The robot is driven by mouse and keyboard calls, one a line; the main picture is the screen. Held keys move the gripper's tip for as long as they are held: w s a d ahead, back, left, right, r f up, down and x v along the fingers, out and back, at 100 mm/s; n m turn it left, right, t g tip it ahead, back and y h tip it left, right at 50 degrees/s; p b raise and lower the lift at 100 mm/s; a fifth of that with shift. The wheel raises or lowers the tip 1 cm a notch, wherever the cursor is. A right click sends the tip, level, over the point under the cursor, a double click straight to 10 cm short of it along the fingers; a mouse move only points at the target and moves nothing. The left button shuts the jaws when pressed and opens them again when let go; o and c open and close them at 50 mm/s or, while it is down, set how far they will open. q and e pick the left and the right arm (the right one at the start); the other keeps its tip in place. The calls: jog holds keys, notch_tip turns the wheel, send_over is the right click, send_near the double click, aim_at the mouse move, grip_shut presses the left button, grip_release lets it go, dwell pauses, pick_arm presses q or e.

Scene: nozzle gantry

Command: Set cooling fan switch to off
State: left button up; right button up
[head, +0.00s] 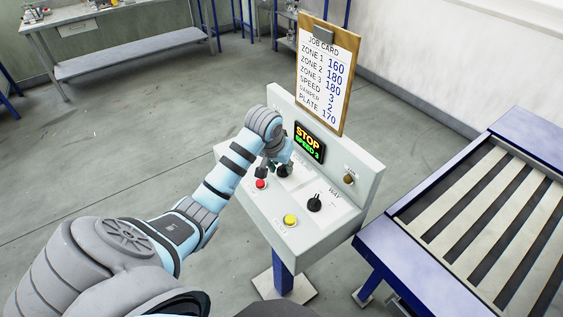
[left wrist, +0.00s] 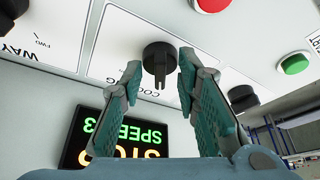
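The cooling fan switch is a black rotary knob (left wrist: 160,56) on a white plate lettered "COOL…", upside down in the left wrist view. Its pointer end points down in that picture, towards the display. In the head view the knob (head: 283,171) is partly hidden by my left gripper (head: 275,165). My left gripper (left wrist: 159,72) is open, with one fingertip on each side of the knob. I cannot tell whether the fingers touch it. The off and on marks are hidden or too small to read. My right gripper is not in view.
The console has a display (head: 308,143) reading "STOP" and "SPEED 3", a WAY knob (head: 314,203), a yellow button (head: 290,220) and a red button (head: 261,184). A green button (left wrist: 294,63) and another black knob (left wrist: 243,97) are close by. A job card (head: 326,75) stands behind.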

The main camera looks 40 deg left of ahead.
pick_arm(q)
jog(key=shift+r, duration=0.1)
jog(key=v, duration=0.7)
